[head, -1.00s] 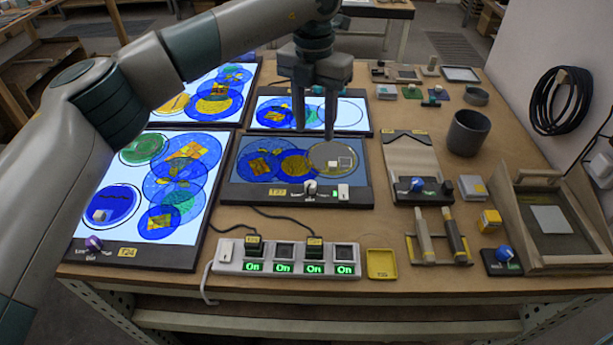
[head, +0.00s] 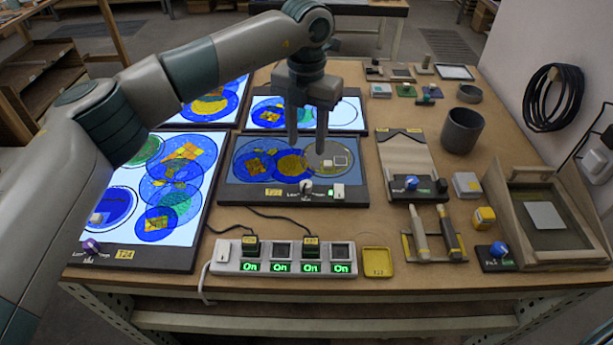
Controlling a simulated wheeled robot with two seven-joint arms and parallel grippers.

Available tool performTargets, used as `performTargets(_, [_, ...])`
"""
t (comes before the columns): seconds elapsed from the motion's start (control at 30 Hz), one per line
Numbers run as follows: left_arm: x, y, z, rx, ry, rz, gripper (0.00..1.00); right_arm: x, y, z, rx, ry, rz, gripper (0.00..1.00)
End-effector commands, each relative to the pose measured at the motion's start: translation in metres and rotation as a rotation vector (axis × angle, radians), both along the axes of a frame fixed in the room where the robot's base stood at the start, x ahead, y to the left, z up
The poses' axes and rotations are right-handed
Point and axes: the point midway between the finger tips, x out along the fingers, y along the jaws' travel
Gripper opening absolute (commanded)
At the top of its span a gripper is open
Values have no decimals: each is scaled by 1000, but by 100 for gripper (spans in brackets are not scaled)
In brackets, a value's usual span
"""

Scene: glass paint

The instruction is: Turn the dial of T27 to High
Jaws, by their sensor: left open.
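The panel that appears to be T27 (head: 240,195) is the dim light panel in the middle of the table, with blue and yellow discs and a grey disc on it. Its yellow label (head: 273,192) is too small to read surely. The white-topped dial (head: 306,187) sits on its front edge, left of a white switch (head: 338,191) with a green light. The dial's setting is not readable. My left gripper (head: 307,147) is open and empty, fingers pointing down over the panel, behind and above the dial. My right gripper is not in view.
A lit panel, T24 (head: 125,256), stands at left, with another lit panel (head: 345,115) behind. A power strip (head: 225,266) with several green "On" lights lies in front, its cables running behind.

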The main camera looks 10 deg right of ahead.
Motion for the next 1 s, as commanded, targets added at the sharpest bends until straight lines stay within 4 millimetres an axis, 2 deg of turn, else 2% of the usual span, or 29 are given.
performTargets(0.1, [-1, 0, -17, 0, 4, -1, 42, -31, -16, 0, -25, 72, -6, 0])
performTargets(0.27, [-1, 0, -44, 0, 4, -1, 42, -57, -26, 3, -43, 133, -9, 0])
performTargets(0.5, [-1, 0, -87, 0, 4, 1, 42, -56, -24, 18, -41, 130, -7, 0])
performTargets(0.7, [-1, 0, -116, 0, 1, 0, 42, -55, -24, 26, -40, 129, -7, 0])
performTargets(1.0, [0, 0, -133, -1, -1, 0, 42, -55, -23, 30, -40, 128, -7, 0])
